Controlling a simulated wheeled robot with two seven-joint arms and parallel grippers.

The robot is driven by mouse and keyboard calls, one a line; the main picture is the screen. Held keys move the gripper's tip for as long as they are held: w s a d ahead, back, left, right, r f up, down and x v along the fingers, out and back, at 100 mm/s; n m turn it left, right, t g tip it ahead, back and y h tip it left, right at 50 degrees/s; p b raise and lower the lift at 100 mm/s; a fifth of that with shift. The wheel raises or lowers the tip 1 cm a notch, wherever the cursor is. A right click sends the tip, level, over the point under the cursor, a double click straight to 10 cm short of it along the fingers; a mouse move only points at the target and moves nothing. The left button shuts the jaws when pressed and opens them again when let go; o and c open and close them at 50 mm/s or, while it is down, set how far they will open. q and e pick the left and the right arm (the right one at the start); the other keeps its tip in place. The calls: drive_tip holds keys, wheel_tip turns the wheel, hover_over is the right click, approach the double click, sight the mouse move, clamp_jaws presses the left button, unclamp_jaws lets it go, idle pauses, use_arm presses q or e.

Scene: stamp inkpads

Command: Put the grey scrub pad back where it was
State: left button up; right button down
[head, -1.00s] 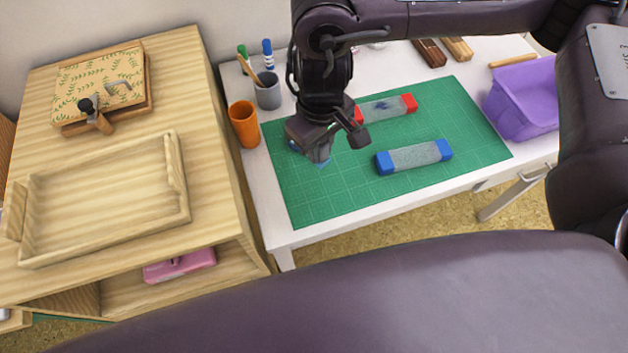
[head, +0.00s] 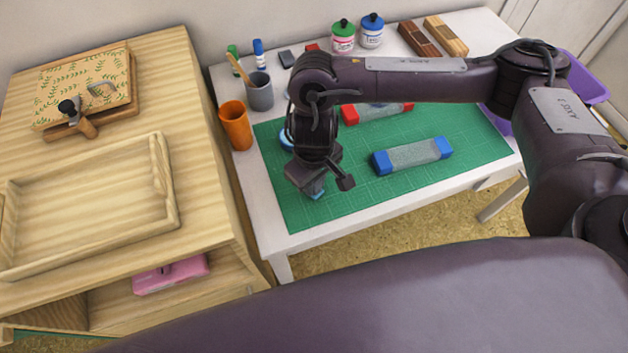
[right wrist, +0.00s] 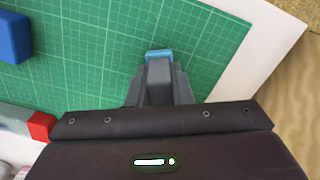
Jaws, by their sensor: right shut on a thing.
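My right gripper (head: 318,186) points down over the near left part of the green cutting mat (head: 285,205). It is shut on a small light-blue thing (right wrist: 159,55), whose end shows past the fingertips in the right wrist view. Most of that thing is hidden by the fingers, so I cannot tell whether it is the grey scrub pad or whether it touches the mat. A dark grey slab (head: 287,58) lies at the back of the white table. My left gripper is not in view.
A blue-ended block (head: 412,156) and a partly hidden red-ended block (head: 378,112) lie on the mat. A round blue thing (head: 286,139) shows beside my arm. An orange cup (head: 236,126) and a grey pen cup (head: 259,92) stand left. The near left mat is clear.

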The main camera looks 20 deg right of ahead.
drive_tip(key=c, duration=1.3)
unclamp_jaws()
drive_tip(key=shift+f, duration=0.15)
wheel_tip(320, 180, up, 12)
drive_tip(key=p, duration=0.3)
drive_tip(key=shift+r, duration=0.2)
drive_tip(key=shift+s, duration=0.1)
